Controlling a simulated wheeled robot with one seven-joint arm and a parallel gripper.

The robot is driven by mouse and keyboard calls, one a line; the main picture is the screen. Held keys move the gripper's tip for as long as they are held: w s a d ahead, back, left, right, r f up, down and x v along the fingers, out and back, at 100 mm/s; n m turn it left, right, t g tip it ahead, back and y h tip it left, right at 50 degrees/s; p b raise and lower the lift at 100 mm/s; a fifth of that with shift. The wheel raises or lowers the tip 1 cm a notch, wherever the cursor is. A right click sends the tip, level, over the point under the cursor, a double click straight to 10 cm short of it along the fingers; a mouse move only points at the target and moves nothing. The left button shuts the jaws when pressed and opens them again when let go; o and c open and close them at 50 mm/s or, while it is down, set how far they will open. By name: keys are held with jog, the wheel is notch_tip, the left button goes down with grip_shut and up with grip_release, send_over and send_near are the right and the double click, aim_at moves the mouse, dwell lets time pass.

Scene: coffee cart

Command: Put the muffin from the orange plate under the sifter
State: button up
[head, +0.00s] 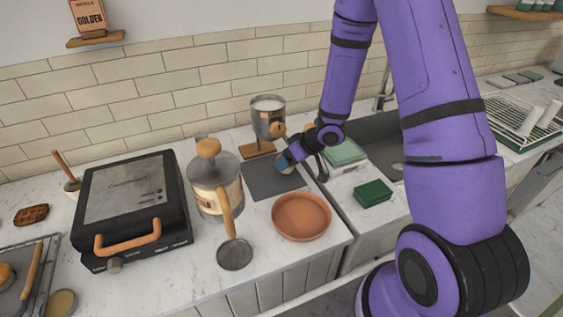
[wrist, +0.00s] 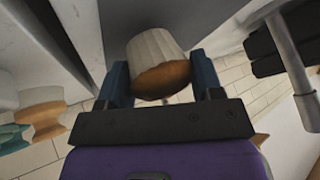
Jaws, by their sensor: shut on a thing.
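My gripper (head: 288,161) is shut on the muffin (wrist: 160,58), which sits between both fingers in the wrist view. The muffin has a pale pleated wrapper and a brown top, and the top faces the wrist camera. In the head view the fingers mostly hide the muffin. The sifter (head: 268,115) is a metal can of white powder on a stand with a wooden base, behind and above my gripper. A dark grey mat (head: 268,183) lies below and in front of it, and my gripper is over the mat's right side. The orange plate (head: 301,217) is empty, in front of the gripper.
A French press (head: 216,185) stands left of the mat, with a small round strainer (head: 234,254) in front. A black grill press (head: 130,205) is farther left. A sink (head: 372,145) and a green sponge (head: 373,193) are to the right.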

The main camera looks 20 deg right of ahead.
jog(key=shift+w+a, duration=0.6)
jog(key=shift+a, duration=0.15)
jog(key=shift+w+a+f, duration=0.1)
jog(key=shift+a+f, duration=0.05)
jog(key=shift+f, duration=0.4)
jog(key=shift+f, duration=0.15)
jog(key=o, duration=1)
